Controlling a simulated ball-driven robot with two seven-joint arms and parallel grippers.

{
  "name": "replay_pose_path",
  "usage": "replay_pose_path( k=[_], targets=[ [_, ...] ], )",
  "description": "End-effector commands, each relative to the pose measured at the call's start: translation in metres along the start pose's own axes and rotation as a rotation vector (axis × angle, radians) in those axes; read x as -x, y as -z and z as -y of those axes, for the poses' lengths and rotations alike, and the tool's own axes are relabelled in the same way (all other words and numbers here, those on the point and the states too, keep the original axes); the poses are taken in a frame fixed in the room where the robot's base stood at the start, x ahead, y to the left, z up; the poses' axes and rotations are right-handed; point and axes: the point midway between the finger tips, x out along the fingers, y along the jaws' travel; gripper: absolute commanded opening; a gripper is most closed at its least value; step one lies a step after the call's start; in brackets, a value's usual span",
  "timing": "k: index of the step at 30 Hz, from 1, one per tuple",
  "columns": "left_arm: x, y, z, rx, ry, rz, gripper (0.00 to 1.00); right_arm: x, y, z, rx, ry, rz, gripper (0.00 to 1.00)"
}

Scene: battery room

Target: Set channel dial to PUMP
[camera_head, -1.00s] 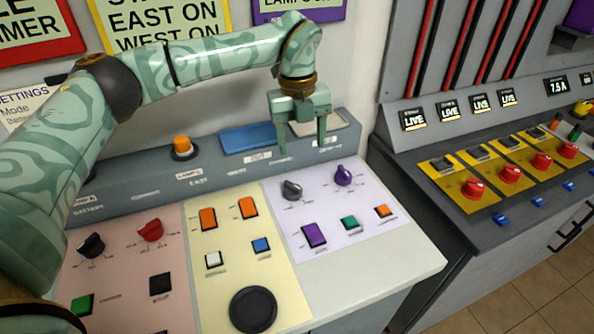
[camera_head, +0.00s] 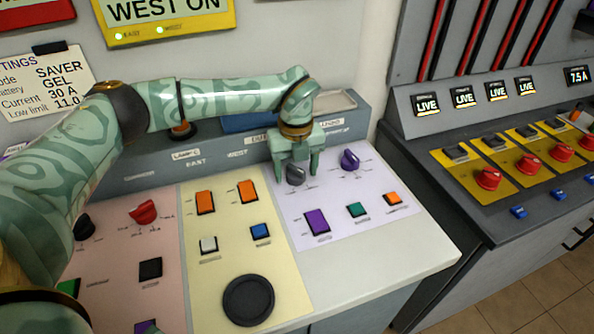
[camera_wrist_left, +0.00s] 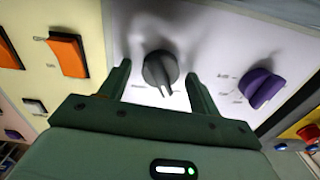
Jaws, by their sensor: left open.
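A grey dial (camera_head: 295,177) sits on the lavender section of the sloped console. It also shows in the left wrist view (camera_wrist_left: 160,70), with its pointer ridge toward the gripper. A purple dial (camera_head: 350,159) is to its right, and in the left wrist view too (camera_wrist_left: 262,88). I cannot read which dial is the channel dial or where PUMP is. My left gripper (camera_head: 296,172) is open, with one finger on each side of the grey dial; in the left wrist view (camera_wrist_left: 158,76) the fingers look apart from it. My right gripper is not in view.
Below the dials are a purple rocker (camera_head: 317,222), a green button (camera_head: 356,210) and an orange button (camera_head: 393,198). Orange rockers (camera_head: 204,202) are on the yellow section to the left. A second console with red knobs (camera_head: 489,178) stands at the right.

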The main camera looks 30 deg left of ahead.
Motion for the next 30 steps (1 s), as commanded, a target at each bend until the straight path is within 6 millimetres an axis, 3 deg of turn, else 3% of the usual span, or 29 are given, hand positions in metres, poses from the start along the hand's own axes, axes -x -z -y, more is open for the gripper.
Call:
replay_pose_path(
  k=[9,14,23,30],
  targets=[
    [-0.002,0.000,0.000,0.000,0.001,0.000,0.60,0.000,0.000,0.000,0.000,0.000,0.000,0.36],
    [-0.002,0.000,0.000,0.000,0.001,0.000,0.18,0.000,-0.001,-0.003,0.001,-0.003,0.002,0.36],
    [-0.001,0.000,0.000,-0.020,0.001,0.000,0.18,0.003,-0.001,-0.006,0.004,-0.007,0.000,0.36],
    [0.003,0.001,-0.001,-0.129,0.002,0.000,0.18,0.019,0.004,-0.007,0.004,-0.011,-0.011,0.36]
  ],
)
